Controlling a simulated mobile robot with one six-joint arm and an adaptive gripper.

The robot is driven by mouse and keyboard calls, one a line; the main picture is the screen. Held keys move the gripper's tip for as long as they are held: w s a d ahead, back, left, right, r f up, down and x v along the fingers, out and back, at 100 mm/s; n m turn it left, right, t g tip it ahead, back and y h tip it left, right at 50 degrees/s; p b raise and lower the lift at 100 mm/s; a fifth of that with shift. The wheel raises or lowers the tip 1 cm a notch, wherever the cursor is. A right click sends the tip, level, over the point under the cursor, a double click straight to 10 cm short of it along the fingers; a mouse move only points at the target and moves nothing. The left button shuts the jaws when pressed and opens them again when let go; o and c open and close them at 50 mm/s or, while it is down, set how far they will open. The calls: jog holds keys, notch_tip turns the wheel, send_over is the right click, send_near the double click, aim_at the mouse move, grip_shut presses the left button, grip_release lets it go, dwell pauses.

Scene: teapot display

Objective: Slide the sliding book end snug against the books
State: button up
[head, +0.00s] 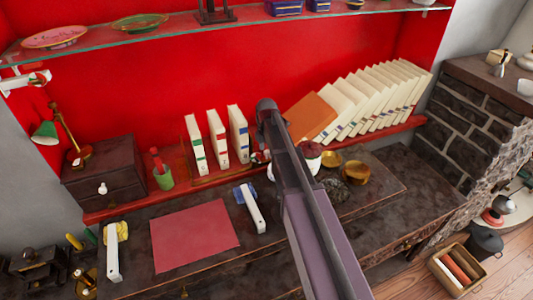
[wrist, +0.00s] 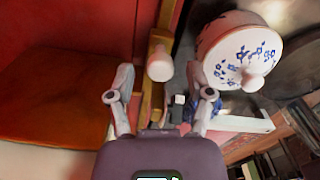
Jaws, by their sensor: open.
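Three pale books (head: 217,138) stand upright and spaced apart on the red shelf, left of my arm. A row of pale books (head: 375,95) leans at the right, with an orange book or panel (head: 312,117) at its left end. My open gripper (wrist: 160,80) shows in the wrist view; my arm hides it in the head view. A pale knob (wrist: 159,66) on a narrow yellowish upright piece (wrist: 154,100) appears between the fingers, with no clear contact. This may be the sliding book end, but I cannot tell for sure. A blurred orange-brown surface (wrist: 60,95) lies left of it.
A white pot with blue flowers (wrist: 235,50) sits close to my right finger in the wrist view. Gold bowls (head: 354,172) stand right of my arm. A glass shelf (head: 200,36) crosses above.

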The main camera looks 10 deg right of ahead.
dwell(0.3)
grip_shut()
jog(key=shift+s, duration=0.1)
